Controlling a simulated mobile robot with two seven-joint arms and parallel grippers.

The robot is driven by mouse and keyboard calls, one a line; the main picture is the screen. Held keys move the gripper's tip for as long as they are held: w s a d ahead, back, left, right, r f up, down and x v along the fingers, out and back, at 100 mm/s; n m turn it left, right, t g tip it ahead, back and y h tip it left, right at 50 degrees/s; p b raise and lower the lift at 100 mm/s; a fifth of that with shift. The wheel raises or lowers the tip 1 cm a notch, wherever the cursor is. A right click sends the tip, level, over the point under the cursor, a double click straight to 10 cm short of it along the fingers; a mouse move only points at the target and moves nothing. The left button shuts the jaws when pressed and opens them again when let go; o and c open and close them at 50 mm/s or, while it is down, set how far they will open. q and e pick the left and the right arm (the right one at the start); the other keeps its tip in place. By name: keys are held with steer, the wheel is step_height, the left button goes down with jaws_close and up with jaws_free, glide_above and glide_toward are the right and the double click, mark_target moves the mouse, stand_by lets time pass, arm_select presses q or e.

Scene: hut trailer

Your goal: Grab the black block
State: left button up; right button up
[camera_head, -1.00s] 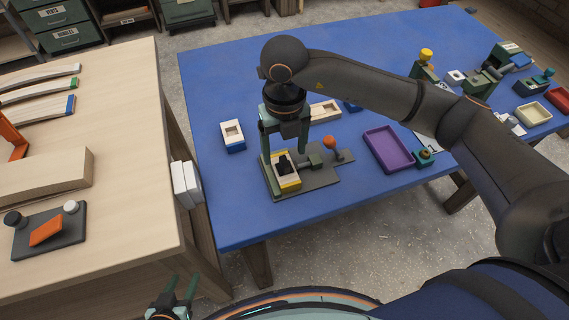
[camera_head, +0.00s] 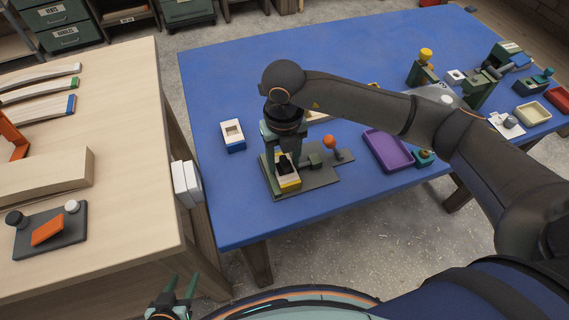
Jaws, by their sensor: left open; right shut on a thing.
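The black block (camera_head: 284,164) is small and dark, in the recess of a pale wooden block with a yellow base (camera_head: 289,184). That wooden block sits on a grey-green fixture plate (camera_head: 318,178) on the blue table. My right gripper (camera_head: 284,162) points down over it, with its fingers closed in on the black block, which they partly hide. I cannot tell whether the black block is lifted off the recess floor. My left gripper (camera_head: 180,290) is open and empty at the bottom of the view, away from the blue table.
An orange-knobbed clamp (camera_head: 330,143) stands on the plate, right of the gripper. A blue-based wooden block (camera_head: 232,135) lies to the left, a purple tray (camera_head: 388,152) to the right. A wooden bench (camera_head: 120,130) is at left. The blue table's front left is clear.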

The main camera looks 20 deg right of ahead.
jaws_close()
steer(key=shift+r, duration=0.15)
